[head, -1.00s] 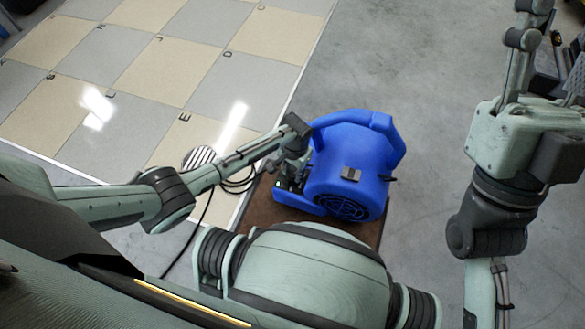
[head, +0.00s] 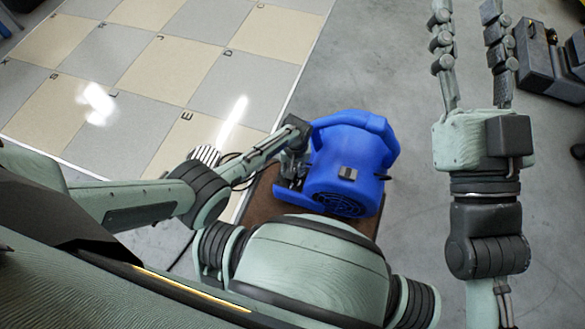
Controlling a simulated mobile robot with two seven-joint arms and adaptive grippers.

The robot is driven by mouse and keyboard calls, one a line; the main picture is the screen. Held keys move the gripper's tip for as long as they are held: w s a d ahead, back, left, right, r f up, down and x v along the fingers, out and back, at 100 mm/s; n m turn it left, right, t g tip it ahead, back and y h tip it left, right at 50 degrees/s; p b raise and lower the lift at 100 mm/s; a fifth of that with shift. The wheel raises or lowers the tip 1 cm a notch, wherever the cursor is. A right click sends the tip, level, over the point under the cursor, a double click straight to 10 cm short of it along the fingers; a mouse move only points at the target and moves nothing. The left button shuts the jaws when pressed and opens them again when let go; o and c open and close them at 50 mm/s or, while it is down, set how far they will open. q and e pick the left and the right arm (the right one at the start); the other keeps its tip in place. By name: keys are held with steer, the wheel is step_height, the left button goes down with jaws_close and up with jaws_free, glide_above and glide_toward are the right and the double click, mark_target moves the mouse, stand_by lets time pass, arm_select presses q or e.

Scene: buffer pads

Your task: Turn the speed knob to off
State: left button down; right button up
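The blue blower (head: 350,150) stands on a brown base in the middle of the head view. A small grey and black part (head: 347,173) sits on its near face, and a dark piece juts from its right side; I cannot tell whether either is the speed knob. My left gripper (head: 289,178) is at the blower's left side, close to the housing. Its fingers are small and partly hidden, so I cannot tell whether they touch it or are open. My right gripper (head: 470,58) is raised at the upper right, fingers spread and empty, apart from the blower.
The brown base (head: 260,196) under the blower rests on grey concrete floor. A black cable and a striped round item (head: 204,154) lie left of it, by the checkered tile floor (head: 120,80). Dark equipment (head: 545,65) stands at the upper right. Floor behind the blower is clear.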

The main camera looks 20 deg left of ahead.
stand_by(0.3)
arm_select(q)
steer(key=c, duration=1.2)
jaws_free()
steer(key=r, duration=1.2)
steer(key=shift+w+d, duration=0.15)
steer(key=shift+d, duration=0.1)
